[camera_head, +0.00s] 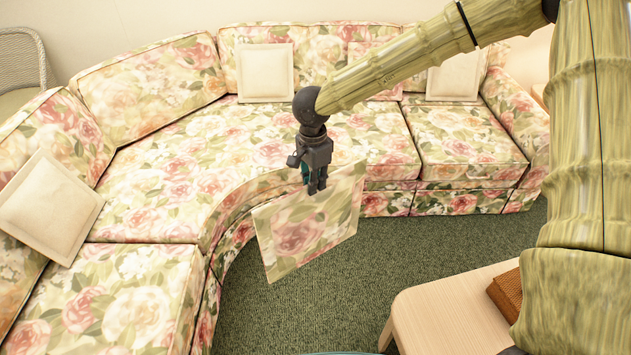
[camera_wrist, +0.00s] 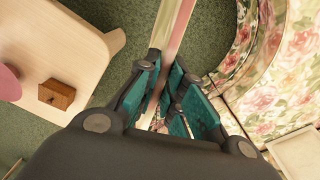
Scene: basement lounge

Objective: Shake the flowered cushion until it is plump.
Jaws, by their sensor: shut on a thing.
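The flowered cushion (camera_head: 308,228) is a flat square with pink roses on cream. It hangs tilted below my gripper (camera_head: 317,188) in the head view, in the air in front of the curved sofa. My gripper is shut on its upper edge. In the wrist view the cushion (camera_wrist: 173,35) shows nearly edge-on as a thin pale and pink strip between the teal fingers of my gripper (camera_wrist: 165,88). Part of its top edge is hidden by the fingers.
A sofa (camera_head: 165,185) in the same flowered cloth curves behind and left. Cream cushions (camera_head: 265,72) rest on it, one at the left (camera_head: 50,207). A pale wooden table (camera_head: 440,312) stands at lower right with a brown box (camera_wrist: 57,95). Green carpet (camera_head: 450,245) lies clear between.

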